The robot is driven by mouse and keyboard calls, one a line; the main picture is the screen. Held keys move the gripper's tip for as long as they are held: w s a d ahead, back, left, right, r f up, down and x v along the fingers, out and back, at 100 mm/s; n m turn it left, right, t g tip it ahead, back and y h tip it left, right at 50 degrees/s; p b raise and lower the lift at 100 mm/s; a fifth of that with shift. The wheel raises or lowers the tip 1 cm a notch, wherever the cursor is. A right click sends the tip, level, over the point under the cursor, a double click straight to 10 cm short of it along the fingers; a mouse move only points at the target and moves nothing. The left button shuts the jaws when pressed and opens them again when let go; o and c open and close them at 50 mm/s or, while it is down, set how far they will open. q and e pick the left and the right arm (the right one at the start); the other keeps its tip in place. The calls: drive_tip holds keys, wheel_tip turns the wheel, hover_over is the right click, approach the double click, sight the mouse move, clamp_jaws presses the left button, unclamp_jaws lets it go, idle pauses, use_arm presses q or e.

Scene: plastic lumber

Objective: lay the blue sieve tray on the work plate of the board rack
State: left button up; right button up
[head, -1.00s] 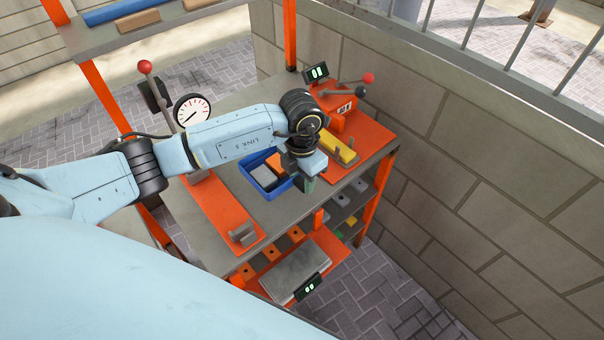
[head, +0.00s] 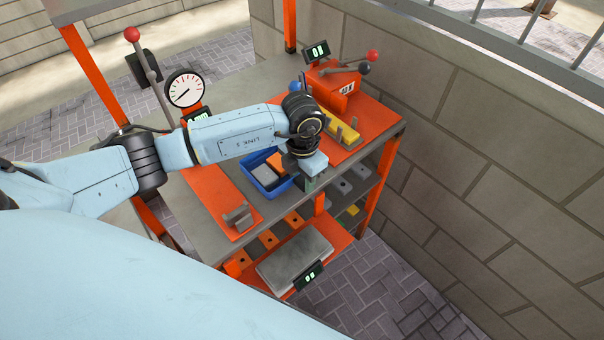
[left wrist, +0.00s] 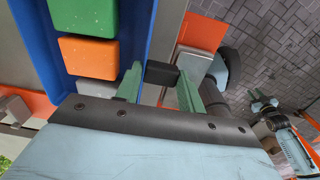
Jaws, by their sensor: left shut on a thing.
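The blue sieve tray (head: 256,186) shows over the grey work plate (head: 250,90) of the orange-framed board rack. I cannot tell whether it touches the plate. It holds a grey and an orange block. In the left wrist view the tray's blue rim (left wrist: 133,40) runs beside a green, an orange and a grey block. My left gripper (head: 312,183) is at the tray's right side. Its green fingers (left wrist: 159,72) are shut on a dark grip piece at the tray's edge. My arm hides the tray's far side.
A dial gauge (head: 185,88) with a red-knobbed lever stands left on an orange strip (head: 215,195). An orange lever device (head: 332,85) and a yellow piece (head: 340,128) stand right. A grey scale plate (head: 294,256) sits low in front. A block wall borders the right.

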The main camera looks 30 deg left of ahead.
use_arm(q)
drive_tip(key=shift+f, duration=0.3)
drive_tip(key=shift+f+b, duration=0.7)
drive_tip(key=o, duration=1.2)
wheel_tip(320, 180, up, 13)
drive_tip(key=shift+r, duration=0.2)
